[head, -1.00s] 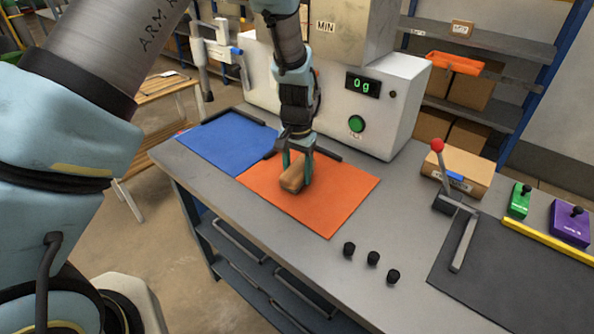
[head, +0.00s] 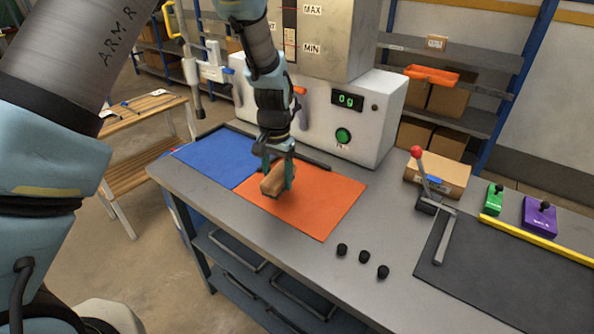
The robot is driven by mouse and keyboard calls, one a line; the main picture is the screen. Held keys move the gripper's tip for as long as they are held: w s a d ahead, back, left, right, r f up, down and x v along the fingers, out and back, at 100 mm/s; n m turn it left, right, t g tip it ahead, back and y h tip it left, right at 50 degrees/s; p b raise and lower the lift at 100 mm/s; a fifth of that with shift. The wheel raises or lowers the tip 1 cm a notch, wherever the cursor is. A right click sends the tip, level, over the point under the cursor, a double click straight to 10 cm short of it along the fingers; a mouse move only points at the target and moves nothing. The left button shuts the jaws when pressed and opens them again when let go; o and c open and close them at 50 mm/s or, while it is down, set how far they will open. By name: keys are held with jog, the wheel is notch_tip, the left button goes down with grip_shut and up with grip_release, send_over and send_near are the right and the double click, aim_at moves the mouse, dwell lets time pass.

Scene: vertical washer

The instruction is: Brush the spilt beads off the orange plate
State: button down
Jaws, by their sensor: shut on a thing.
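The orange plate (head: 322,203) lies flat on the grey workbench, beside a blue plate (head: 215,156) on its left. My gripper (head: 278,177) is shut on a wooden-backed brush (head: 273,183) at the left part of the orange plate. The brush is slightly tilted, and I cannot tell whether its underside touches the plate. I see no beads on the visible part of the orange plate; any under or behind the brush and gripper are hidden.
A white machine (head: 378,125) with a display reading 0g and a green button stands behind the plates. Several black knobs (head: 363,257) sit in front to the right. A red-knobbed lever (head: 424,185) stands further right. Bare bench lies between.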

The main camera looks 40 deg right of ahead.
jog(key=shift+r+p, duration=0.9)
jog(key=shift+r, duration=0.85)
